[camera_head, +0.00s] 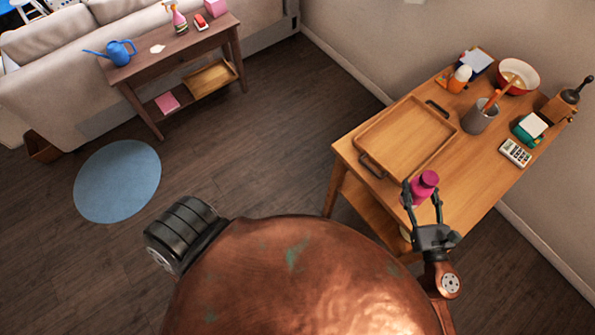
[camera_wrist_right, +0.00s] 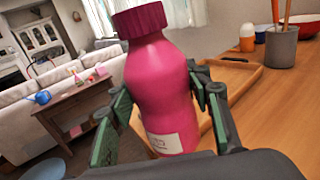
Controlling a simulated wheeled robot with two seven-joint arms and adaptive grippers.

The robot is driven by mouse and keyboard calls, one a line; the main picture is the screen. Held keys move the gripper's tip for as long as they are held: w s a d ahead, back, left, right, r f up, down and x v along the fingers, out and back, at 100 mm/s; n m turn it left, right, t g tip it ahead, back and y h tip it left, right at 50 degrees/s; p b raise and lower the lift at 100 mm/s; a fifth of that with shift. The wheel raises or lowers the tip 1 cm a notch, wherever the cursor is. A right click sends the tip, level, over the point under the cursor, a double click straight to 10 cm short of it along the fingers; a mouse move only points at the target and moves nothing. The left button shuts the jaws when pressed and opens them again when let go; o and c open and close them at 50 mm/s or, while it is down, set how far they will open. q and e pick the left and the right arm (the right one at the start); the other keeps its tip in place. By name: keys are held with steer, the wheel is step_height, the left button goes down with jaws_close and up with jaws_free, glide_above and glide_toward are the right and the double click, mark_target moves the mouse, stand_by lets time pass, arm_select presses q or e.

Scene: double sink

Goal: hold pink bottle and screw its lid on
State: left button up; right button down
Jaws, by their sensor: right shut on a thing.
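The pink bottle (camera_head: 423,188) is at the front edge of the wooden table, next to the tray. In the right wrist view the bottle (camera_wrist_right: 160,90) looks large and nearly upright, tilted slightly. A darker pink ribbed lid (camera_wrist_right: 139,20) sits on its top; whether it is tight cannot be told. A pale label shows low on the bottle. My right gripper (camera_head: 422,190) is shut on the bottle's body, with a green-padded finger on each side. The bottle's base is hidden. My left gripper is not in view.
A wooden tray (camera_head: 405,139) with dark handles lies on the table (camera_head: 470,175). A side table with a blue watering can (camera_head: 118,52) stands far left.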

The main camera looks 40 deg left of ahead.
stand_by(0.5)
steer(key=shift+d+b, duration=0.3)
steer(key=shift+d, duration=0.1)
steer(key=s+d+r+b, duration=0.3)
steer(key=s+d+b, duration=0.1)
steer(key=d+b, duration=0.2)
steer(key=shift+d, duration=0.7)
steer(key=w+d+f+b, duration=0.3)
steer(key=w+f, duration=0.6)
steer(key=w, duration=0.3)
steer(key=shift+w+d+b, duration=0.3)
steer(key=shift+d, duration=0.05)
